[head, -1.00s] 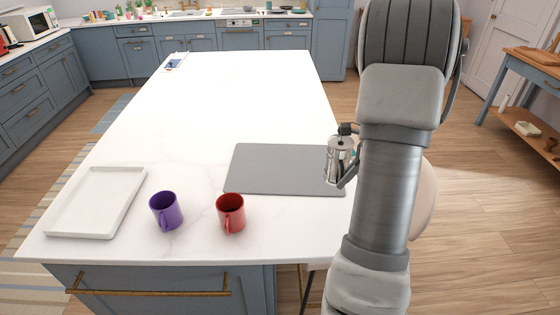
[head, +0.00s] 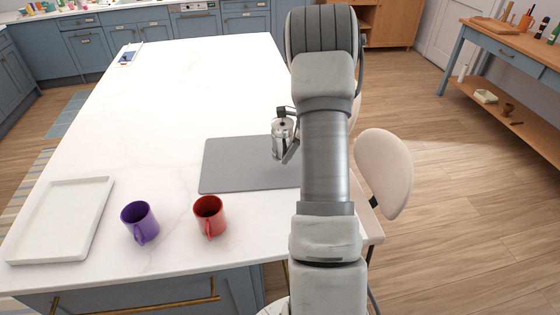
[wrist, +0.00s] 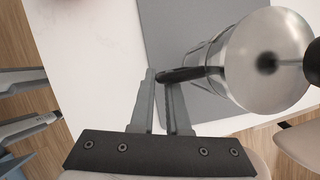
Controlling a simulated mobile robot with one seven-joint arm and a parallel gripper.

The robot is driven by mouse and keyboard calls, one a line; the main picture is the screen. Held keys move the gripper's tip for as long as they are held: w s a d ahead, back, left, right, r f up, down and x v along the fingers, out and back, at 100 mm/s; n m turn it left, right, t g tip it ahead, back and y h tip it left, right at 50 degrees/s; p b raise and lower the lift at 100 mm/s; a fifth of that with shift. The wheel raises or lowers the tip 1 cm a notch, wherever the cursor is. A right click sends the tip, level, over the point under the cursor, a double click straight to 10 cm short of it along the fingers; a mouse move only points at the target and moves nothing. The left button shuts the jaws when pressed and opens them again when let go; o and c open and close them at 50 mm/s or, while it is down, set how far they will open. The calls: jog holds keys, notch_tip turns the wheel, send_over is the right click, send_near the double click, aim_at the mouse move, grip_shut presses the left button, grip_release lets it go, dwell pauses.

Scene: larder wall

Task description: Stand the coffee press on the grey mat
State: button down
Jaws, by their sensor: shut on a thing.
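The coffee press (head: 280,142), a steel and glass pot with a dark knob, is upright in the head view. It shows against the right part of the grey mat (head: 235,165); I cannot tell whether its base touches the mat. In the wrist view the press (wrist: 268,60) is seen from above, its round lid to the right, with the mat (wrist: 165,35) behind it. My gripper (wrist: 163,88) is shut on the dark handle at the side of the press. In the head view my arm hides the mat's right edge and most of the gripper.
A red mug (head: 209,216) and a purple mug (head: 139,222) stand in front of the mat on the white worktop (head: 190,90). A white tray (head: 62,218) lies at the left. A chair (head: 384,172) stands to the right.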

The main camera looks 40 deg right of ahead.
jog(key=shift+w+a+f+p, duration=0.1)
jog(key=shift+w+f+p, duration=0.1)
jog(key=shift+w+f, duration=0.55)
jog(key=shift+w+d+f+p, duration=0.15)
jog(key=shift+w+f, duration=0.15)
jog(key=shift+f, duration=0.9)
jog(key=shift+w+a+f+p, duration=0.2)
jog(key=shift+w+f, duration=0.3)
jog(key=shift+f, duration=0.45)
jog(key=shift+f, duration=0.2)
jog(key=c, duration=0.9)
grip_release()
jog(key=shift+r, duration=0.1)
